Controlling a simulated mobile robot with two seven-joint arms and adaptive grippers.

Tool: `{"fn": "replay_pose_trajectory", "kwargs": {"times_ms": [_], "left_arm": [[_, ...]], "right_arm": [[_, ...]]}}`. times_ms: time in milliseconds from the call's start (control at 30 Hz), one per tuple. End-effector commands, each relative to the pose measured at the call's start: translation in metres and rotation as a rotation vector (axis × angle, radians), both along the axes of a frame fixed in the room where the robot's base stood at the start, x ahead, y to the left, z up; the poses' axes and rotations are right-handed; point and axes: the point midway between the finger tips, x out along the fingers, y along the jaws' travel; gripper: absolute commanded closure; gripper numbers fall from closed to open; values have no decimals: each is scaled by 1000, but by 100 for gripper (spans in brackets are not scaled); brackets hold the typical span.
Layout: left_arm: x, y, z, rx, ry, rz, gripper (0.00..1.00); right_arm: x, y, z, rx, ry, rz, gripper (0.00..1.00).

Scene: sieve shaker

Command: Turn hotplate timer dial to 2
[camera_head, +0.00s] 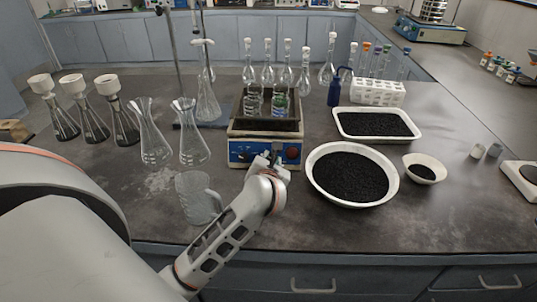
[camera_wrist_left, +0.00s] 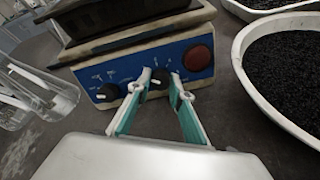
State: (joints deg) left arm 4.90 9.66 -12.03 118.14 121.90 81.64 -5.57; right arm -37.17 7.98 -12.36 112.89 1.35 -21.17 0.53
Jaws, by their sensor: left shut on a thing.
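The hotplate (camera_head: 262,125) stands in the middle of the bench, with a blue front panel that also shows in the left wrist view (camera_wrist_left: 127,68). The panel carries a black left dial (camera_wrist_left: 108,92), a second black dial (camera_wrist_left: 158,80) near the middle and a red round button (camera_wrist_left: 197,57) at the right. My left gripper (camera_head: 264,160) is at the panel; in the left wrist view its green-lined fingers (camera_wrist_left: 160,88) are closed around the middle dial. The printed marks are too small to read. My right gripper is not in view.
Two bottles (camera_head: 279,103) stand in the dark tray on the hotplate. A glass beaker (camera_head: 198,198) is left of my left gripper. A large white bowl (camera_head: 313,178) of black grains is close on the right. Several flasks (camera_head: 154,140) stand at left.

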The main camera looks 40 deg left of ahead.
Motion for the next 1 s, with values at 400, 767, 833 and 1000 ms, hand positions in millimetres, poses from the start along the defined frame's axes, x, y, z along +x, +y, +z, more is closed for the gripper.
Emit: {"fn": "replay_pose_trajectory", "kwargs": {"times_ms": [400,767,833,1000], "left_arm": [[-1,1,5,314,198,-147,100],[-1,1,1,562,349,-264,100],[0,0,0,600,373,-281,100],[0,0,0,676,417,-318,100]], "right_arm": [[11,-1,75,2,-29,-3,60],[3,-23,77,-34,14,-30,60],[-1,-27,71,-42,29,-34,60],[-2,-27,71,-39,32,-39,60]]}}
